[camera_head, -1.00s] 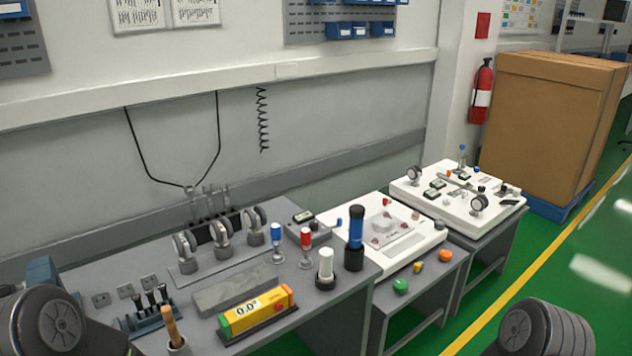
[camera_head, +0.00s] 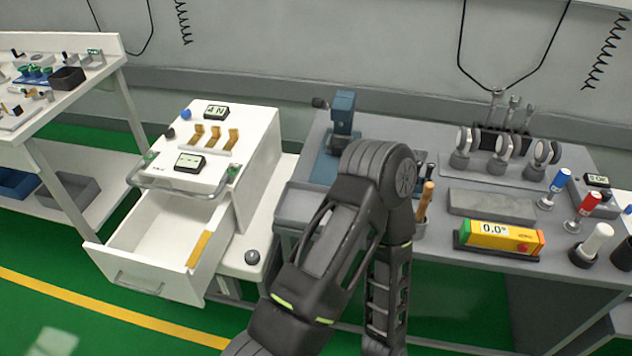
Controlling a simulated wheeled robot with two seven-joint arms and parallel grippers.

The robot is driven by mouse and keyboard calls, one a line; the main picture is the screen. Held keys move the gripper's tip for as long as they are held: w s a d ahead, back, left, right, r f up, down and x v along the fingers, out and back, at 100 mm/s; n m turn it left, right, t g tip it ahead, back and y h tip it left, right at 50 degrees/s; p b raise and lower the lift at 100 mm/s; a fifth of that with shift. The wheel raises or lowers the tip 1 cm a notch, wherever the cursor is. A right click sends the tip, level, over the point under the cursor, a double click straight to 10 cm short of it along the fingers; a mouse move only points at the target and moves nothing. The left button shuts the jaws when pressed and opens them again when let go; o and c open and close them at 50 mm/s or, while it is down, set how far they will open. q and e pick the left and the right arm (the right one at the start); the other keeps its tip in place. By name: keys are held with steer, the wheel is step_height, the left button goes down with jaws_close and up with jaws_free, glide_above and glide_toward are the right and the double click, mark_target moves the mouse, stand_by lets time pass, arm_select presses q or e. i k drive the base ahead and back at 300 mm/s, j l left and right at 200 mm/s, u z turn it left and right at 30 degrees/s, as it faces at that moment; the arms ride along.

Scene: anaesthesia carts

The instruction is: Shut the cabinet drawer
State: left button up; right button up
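The white cabinet (camera_head: 254,165) stands left of centre. Its drawer (camera_head: 150,279) is pulled well out toward the front and looks straight. The drawer has a low handle (camera_head: 138,284) on its front, and a yellow-brown strip (camera_head: 199,249) lies in its right side. A curved bar handle (camera_head: 182,190) runs along the cabinet's front top edge, above the drawer opening. One of my dark arms crosses the middle of the view, right of the cabinet, with its elbow up and its forearm pointing down. Neither gripper shows; no contact with the drawer is visible.
A grey workbench (camera_head: 460,278) stands right of the cabinet, holding a yellow level (camera_head: 498,237), a grey block (camera_head: 492,204) and several tools. A white shelf table (camera_head: 77,106) stands at the left. Green floor is free in front of the drawer.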

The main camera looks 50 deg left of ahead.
mark_target(169, 246)
steer(key=u, duration=3.1)
